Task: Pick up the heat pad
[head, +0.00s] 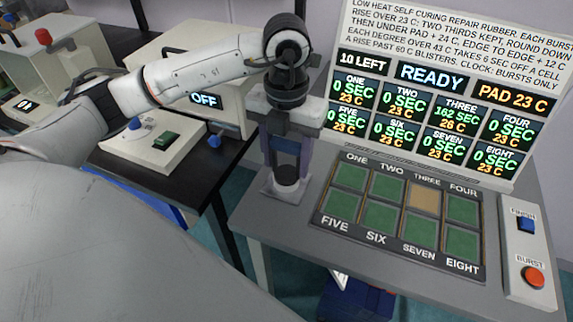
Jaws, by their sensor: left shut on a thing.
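My left gripper (286,172) points down over the left end of the grey table and is shut on what appears to be the heat pad (286,188). Of the pad, a light grey square base shows with a dark round part between the fingers. The fingers hide much of it. I cannot tell whether the base touches the table. The panel of cells (402,212) lies to the right of the gripper. Cell THREE (424,195) is tan and the other cells are green. My right gripper is not in view.
The display board (440,90) behind the panel reads READY, 10 LEFT and PAD 23 C. A control box (528,250) with a blue FINISH button and red BURST button stands at right. A dark table (185,180) with machines is at left.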

